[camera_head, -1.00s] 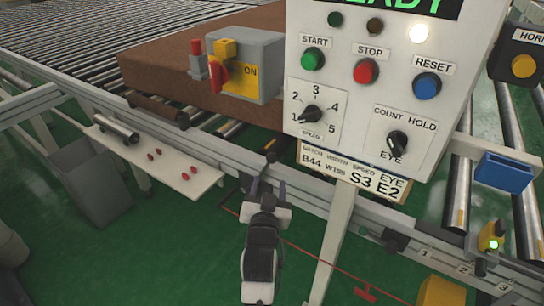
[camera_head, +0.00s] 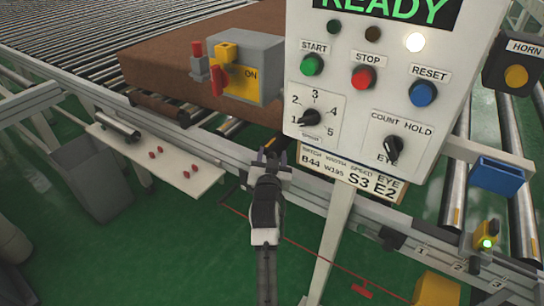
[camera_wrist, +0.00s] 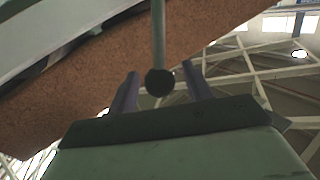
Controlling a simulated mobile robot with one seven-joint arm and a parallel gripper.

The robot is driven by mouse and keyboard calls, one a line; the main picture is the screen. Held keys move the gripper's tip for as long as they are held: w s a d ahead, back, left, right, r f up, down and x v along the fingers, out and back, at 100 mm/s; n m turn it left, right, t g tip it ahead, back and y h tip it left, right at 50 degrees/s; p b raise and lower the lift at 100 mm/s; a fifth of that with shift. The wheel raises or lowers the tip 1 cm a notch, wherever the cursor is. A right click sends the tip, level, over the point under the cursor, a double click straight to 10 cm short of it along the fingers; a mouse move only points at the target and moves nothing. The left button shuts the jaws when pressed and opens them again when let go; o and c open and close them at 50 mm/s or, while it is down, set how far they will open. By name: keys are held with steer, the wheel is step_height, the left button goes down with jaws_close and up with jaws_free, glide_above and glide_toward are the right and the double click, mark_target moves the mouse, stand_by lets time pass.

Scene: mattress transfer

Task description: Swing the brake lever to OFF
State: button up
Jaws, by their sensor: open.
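My gripper (camera_head: 272,158) is open at the near conveyor rail, left of the control panel's post. In the wrist view a thin grey rod (camera_wrist: 158,35) hangs into the picture and ends in a dark ball knob (camera_wrist: 159,82). The knob appears between my two open fingers, apart from both; its depth between them is unclear. No label shows whether this rod is the brake lever. A grey box (camera_head: 259,60) with a yellow plate reading ON and a red handle (camera_head: 217,82) stands at the mattress edge, beyond my gripper to the upper left.
The control panel (camera_head: 350,150) reads READY and overhangs just right of my gripper. The brown mattress (camera_head: 150,65) lies on the rollers behind. A white shelf (camera_head: 185,178) with red pegs is at left. A red cord (camera_head: 310,255) with a handle runs below.

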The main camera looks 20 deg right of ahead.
jaws_close()
steer(key=shift+w+a+r, duration=0.1)
steer(key=shift+w+a+r+n+p, duration=0.3)
steer(key=shift+w+a+p, duration=0.1)
steer(key=shift+p, duration=0.25)
steer(key=w+a+n+g+p, duration=0.4)
steer(key=w+a+n, duration=0.3)
steer(key=w, duration=0.5)
steer(key=shift+w+a+f+g+p, duration=0.4)
steer(key=shift+a+p, duration=0.1)
steer(key=shift+a, duration=0.9)
